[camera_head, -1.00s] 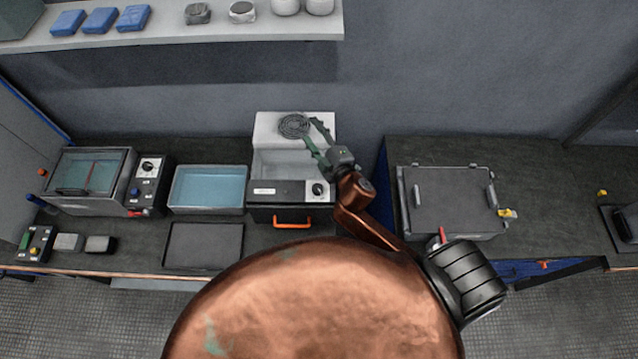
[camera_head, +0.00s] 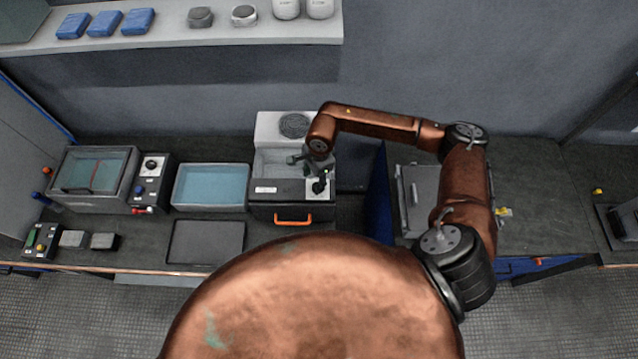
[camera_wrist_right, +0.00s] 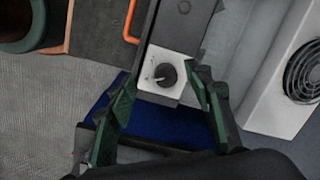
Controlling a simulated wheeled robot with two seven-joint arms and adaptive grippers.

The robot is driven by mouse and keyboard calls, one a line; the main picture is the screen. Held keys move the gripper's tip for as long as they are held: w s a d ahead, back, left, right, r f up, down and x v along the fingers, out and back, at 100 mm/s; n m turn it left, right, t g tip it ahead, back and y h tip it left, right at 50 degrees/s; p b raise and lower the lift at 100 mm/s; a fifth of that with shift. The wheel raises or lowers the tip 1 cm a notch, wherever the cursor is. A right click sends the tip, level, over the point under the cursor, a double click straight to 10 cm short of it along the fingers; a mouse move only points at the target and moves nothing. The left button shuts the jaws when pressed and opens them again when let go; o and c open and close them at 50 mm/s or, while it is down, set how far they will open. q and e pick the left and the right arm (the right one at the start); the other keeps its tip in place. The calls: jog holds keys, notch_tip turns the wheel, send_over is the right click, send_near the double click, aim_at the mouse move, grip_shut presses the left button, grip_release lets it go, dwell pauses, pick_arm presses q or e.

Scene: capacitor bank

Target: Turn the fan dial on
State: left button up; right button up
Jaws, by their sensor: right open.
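The fan dial is a black round knob (camera_wrist_right: 165,75) on a white square plate, seen between my right fingers in the right wrist view. It sits on the dark front panel of the fan box (camera_head: 265,209), right of the orange handle (camera_head: 293,218). The round fan grille (camera_head: 293,125) is on the box's white back part. My right gripper (camera_wrist_right: 160,105) is open, with green-padded fingers apart on either side of the dial; I cannot tell if they touch it. In the head view, the right gripper (camera_head: 310,172) hangs over the dial and partly hides it. My left gripper is not in view.
A blue-liquid tray (camera_head: 211,186) stands left of the fan box, with a glass-lidded tank (camera_head: 93,174) beyond it. A black flat tray (camera_head: 206,242) lies in front. A grey lidded box (camera_head: 413,200) stands to the right under my arm. A shelf (camera_head: 200,37) hangs above.

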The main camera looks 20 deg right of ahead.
jog(key=shift+w+d+h, duration=0.2)
jog(key=shift+d+h, duration=0.2)
jog(key=shift+d, duration=0.65)
jog(key=shift+w+d+f, duration=0.1)
jog(key=shift+d+f, duration=0.1)
jog(key=shift+d, duration=0.05)
jog(key=f+p, duration=0.1)
jog(key=f, duration=0.2)
jog(key=f+p, duration=0.1)
jog(key=f, duration=0.3)
jog(key=shift+w+a+f, duration=0.1)
jog(key=shift+w, duration=0.1)
jog(key=shift+c, duration=0.6)
jog(key=c, duration=1)
jog(key=shift+c, duration=0.2)
